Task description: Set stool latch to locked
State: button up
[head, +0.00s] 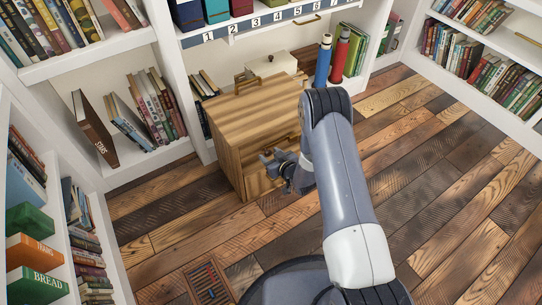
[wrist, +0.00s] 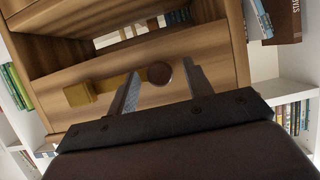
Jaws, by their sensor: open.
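The wooden stool (head: 245,120) stands on the floor against the shelves, a handle on its top. Its front shows close up in the wrist view (wrist: 215,75). There, the latch has a yellowish block (wrist: 78,94) at left, a bar, and a dark round knob (wrist: 160,73) at the bar's right end. My gripper (wrist: 163,80) is open, one finger on each side of the knob in the picture; I cannot tell whether either touches it. In the head view my gripper (head: 278,166) is at the stool's front, and my arm hides part of that front and the latch.
Bookshelves (head: 150,165) line the left and back, with more shelves (head: 480,65) at right. A floor grate (head: 208,283) lies at the front. The plank floor at right is clear.

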jog(key=shift+c, duration=0.6)
grip_shut()
jog(key=shift+f, duration=0.15)
